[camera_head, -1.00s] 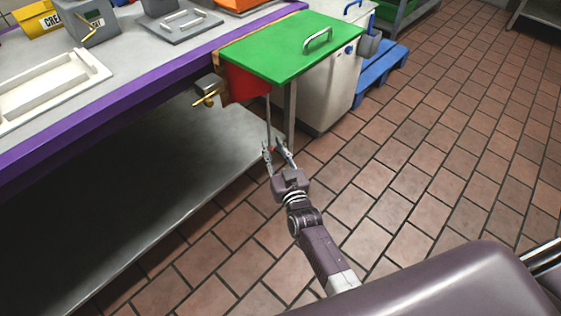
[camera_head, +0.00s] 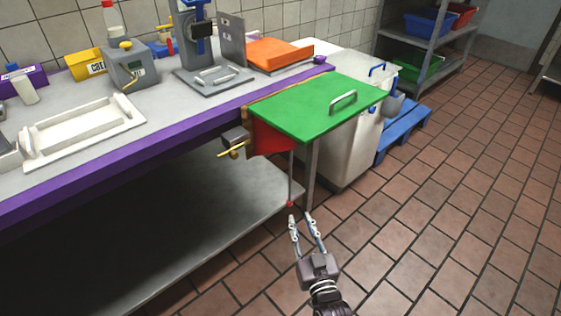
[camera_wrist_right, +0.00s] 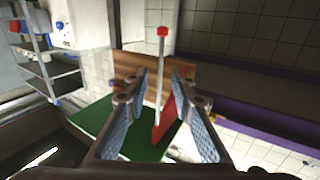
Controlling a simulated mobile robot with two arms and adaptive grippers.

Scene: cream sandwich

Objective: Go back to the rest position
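My right gripper (camera_head: 305,219) is low in the head view, in front of the table's right end and over the floor. Its two fingers are apart with nothing held between them. In the right wrist view, the open fingers (camera_wrist_right: 165,92) frame a thin rod with a red tip (camera_wrist_right: 162,32), which stands beyond them; I cannot tell the distance. My left gripper is in neither view.
A purple-edged table (camera_head: 110,166) with a lower shelf (camera_head: 170,240) runs along the left. White bins (camera_head: 350,150) and a blue pallet (camera_head: 405,128) stand behind. The tiled floor (camera_head: 470,220) at right is clear.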

